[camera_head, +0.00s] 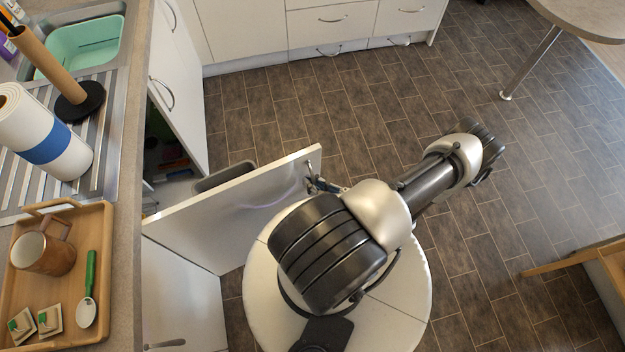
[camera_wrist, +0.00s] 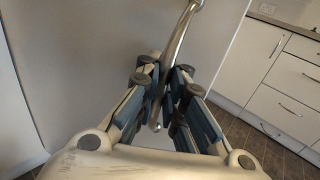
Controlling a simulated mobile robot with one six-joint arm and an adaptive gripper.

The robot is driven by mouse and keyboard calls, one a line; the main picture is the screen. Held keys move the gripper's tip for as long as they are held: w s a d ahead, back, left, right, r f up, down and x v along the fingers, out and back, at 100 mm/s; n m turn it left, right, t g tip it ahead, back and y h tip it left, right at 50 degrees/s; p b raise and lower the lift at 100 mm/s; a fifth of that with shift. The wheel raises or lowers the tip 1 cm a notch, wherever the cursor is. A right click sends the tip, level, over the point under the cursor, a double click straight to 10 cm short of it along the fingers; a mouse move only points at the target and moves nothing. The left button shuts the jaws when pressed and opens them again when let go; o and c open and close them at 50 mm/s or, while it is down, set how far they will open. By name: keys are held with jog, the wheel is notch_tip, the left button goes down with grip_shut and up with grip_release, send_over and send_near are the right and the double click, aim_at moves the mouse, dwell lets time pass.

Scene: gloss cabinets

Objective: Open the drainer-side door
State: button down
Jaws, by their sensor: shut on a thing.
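The drainer-side door (camera_head: 225,212) is a white gloss panel under the drainer (camera_head: 105,185). It stands swung out from the cabinet, with the cabinet's dark inside showing behind it. My gripper (camera_head: 318,184) is at the door's free upper corner, shut on its metal bar handle. In the wrist view the handle (camera_wrist: 182,35) runs down between the fingers of my gripper (camera_wrist: 165,82), in front of the door face (camera_wrist: 90,50). In the head view the handle is mostly hidden by the gripper.
A neighbouring white door (camera_head: 182,70) with a bar handle is further along the run. A grey bin (camera_head: 225,176) shows behind the open door. A wooden tray (camera_head: 100,260) with a mug (camera_head: 45,254) lies on the worktop. Tiled floor (camera_head: 390,95) is clear toward the far drawers (camera_head: 335,20).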

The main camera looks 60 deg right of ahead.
jog(key=shift+s+d, duration=0.1)
jog(key=shift+d, duration=0.15)
jog(key=c, duration=2)
grip_release()
jog(key=shift+a, duration=0.1)
jog(key=s+a, duration=0.2)
jog(key=s, duration=1)
jog(key=shift+w, duration=0.1)
